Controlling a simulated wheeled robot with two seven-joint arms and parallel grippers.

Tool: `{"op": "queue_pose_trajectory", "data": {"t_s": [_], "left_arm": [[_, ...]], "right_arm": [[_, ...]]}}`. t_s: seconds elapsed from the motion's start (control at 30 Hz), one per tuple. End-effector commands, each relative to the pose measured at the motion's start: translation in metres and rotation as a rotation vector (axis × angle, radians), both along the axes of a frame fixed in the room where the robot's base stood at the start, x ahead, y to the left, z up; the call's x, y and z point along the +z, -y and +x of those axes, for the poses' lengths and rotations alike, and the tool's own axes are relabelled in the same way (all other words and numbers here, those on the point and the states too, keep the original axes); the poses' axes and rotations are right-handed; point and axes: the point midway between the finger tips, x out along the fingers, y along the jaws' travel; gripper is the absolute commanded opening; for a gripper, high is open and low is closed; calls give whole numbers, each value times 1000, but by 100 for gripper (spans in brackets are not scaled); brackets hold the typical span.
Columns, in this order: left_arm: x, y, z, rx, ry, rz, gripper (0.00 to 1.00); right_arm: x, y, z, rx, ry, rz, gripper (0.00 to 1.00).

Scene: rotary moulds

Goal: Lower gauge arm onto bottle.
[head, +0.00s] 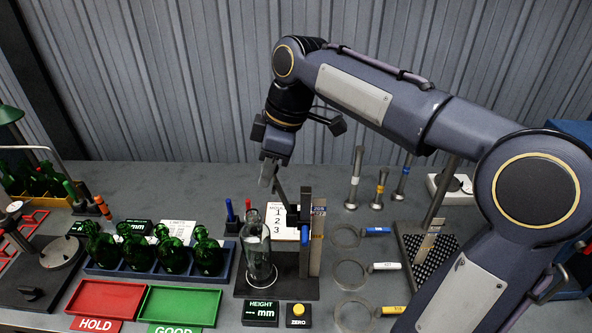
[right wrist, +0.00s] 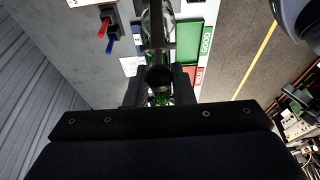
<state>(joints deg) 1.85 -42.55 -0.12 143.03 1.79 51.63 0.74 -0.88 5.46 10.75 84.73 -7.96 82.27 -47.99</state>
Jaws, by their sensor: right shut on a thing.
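A clear glass bottle (head: 257,252) stands upright on the dark base of the height gauge (head: 300,287). The gauge's post (head: 305,235) rises just right of the bottle. The dark gauge arm (head: 281,188) slants up and left from the post, its free end above the bottle and apart from it. My right gripper (head: 267,178) is shut on the free end of the arm, over the bottle. In the right wrist view a round black end (right wrist: 159,78) shows between the fingers, with the clear bottle (right wrist: 155,30) beyond. My left gripper is not in view.
Green bottles stand in a blue rack (head: 150,271) at left. A red tray (head: 108,298) and a green tray (head: 180,305) lie in front. A height display (head: 261,312) and a zero button (head: 298,313) sit before the gauge. Ring gauges (head: 351,275) lie to the right.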

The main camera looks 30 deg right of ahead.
Motion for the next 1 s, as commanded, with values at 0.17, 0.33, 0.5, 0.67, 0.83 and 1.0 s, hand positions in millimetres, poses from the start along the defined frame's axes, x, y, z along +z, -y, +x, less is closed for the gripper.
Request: {"op": "queue_pose_trajectory", "data": {"t_s": [0.17, 0.33, 0.5, 0.67, 0.83, 1.0], "left_arm": [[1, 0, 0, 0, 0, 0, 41], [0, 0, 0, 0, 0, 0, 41], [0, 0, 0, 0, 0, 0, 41], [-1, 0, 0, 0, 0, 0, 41], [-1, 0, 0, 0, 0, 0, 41], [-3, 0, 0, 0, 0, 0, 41]], "right_arm": [[-1, -5, 3, 1, 1, 1, 14], [-3, -9, 5, 1, 1, 1, 14], [-8, -16, 10, 2, 1, 0, 14], [-12, -24, 14, 1, -1, 0, 14], [-15, -28, 17, 1, 1, 1, 14], [-18, -31, 19, 1, 1, 1, 14]]}}
